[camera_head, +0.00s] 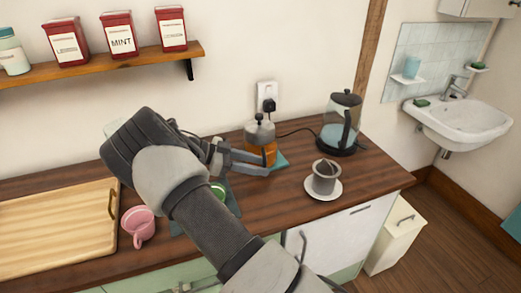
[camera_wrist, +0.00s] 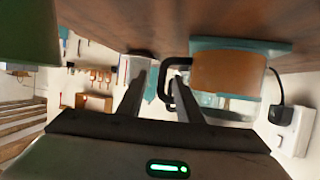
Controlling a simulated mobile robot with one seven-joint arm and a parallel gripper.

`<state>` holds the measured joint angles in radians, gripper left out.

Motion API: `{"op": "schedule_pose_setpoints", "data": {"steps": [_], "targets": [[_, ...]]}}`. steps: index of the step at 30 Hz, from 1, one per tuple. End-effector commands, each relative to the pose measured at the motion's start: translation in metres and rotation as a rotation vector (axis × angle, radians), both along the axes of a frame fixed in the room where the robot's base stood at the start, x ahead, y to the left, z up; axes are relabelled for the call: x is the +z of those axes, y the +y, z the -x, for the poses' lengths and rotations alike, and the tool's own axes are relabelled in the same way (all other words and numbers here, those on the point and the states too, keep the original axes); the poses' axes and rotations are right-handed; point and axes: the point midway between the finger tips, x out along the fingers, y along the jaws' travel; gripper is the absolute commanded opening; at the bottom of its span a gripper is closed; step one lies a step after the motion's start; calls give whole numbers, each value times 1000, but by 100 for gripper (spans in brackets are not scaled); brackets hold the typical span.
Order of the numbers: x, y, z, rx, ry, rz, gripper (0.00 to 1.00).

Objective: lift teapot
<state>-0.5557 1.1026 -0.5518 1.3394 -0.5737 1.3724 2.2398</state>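The teapot (camera_head: 261,143), with amber contents and a grey lid with a dark knob, stands upright on a teal trivet (camera_head: 281,160) near the wall. It also shows upside down in the wrist view (camera_wrist: 226,74), with its black handle (camera_wrist: 168,88) toward my fingers. My gripper (camera_head: 264,163) is open beside the teapot's handle side. In the wrist view the handle's upright part appears between my two fingers, close to the right one. No grip on it shows. My fingers cover part of the teapot in the head view.
A glass kettle (camera_head: 341,123) stands to the right. A grey cup (camera_head: 325,178) sits on a white saucer in front of it. A pink cup (camera_head: 138,226) and a wooden tray (camera_head: 60,232) are at left. A shelf (camera_head: 110,66) with tins hangs above. Counter is clear at right front.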

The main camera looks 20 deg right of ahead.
Motion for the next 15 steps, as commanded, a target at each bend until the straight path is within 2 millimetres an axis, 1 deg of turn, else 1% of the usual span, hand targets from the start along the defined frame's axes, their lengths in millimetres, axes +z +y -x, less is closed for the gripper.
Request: {"op": "schedule_pose_setpoints", "data": {"steps": [1, 3, 10, 15], "targets": [[-2, -5, 2, -1, 2, 0, 33], [-5, -10, 3, 1, 2, -1, 33], [-11, -22, 5, -1, 3, -1, 33], [-24, -43, 7, -2, 3, -1, 33]]}}
